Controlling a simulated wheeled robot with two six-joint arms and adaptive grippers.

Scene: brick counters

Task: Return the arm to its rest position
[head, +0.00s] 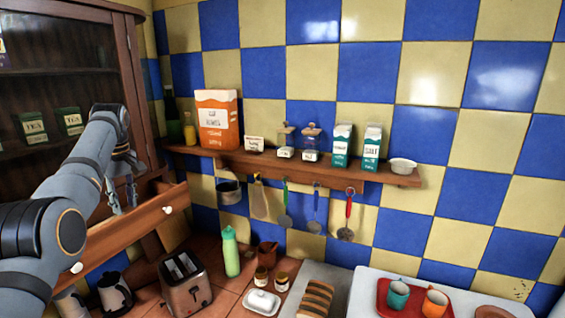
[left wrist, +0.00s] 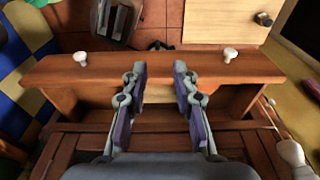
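My left gripper (head: 122,190) hangs from the blue-grey left arm (head: 80,165) at the left of the head view, just above the pulled-out wooden drawer (head: 135,226). In the left wrist view the gripper (left wrist: 160,72) has its two fingers apart with nothing between them. Its fingertips point toward the drawer front (left wrist: 105,70), which bears two white knobs. I cannot tell whether the fingers touch the drawer. My right gripper is not in view.
The dark cabinet (head: 118,45) stands close behind my arm. The toaster (head: 184,285), a kettle (head: 114,293) and a green bottle (head: 231,252) stand on the counter below. A wall shelf (head: 290,168) with several packages and hanging utensils lies to the right.

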